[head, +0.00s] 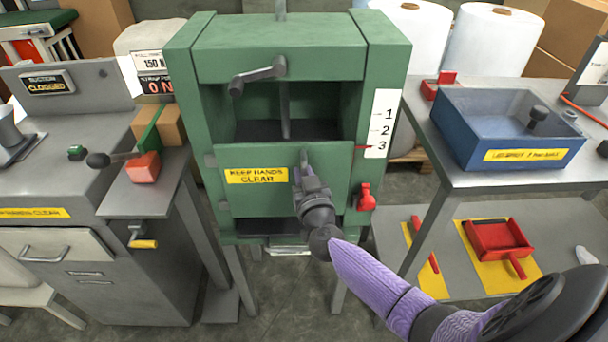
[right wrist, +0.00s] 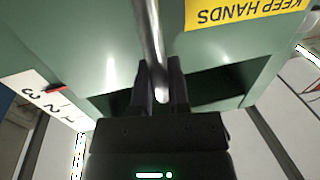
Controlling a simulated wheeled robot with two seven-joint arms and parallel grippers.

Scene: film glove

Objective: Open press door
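The green press (head: 290,60) stands in the middle of the head view. Its door (head: 262,200) is a green panel with a yellow KEEP HANDS CLEAR label; it covers the lower part of the front, with a dark opening above it and a narrow gap below. A red pointer at the door's right edge is level with 3 on the white scale (head: 382,125). My right gripper (head: 306,182) is at the door's upright metal handle (right wrist: 152,40). In the right wrist view the handle bar lies between the two fingers (right wrist: 162,92), which look closed on it. My left gripper is out of view.
A crank handle (head: 258,74) sticks out above the door. A red knob (head: 366,197) sits at the door's lower right. A grey bench (head: 70,190) is at left, and a table with a blue bin (head: 505,130) is at right.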

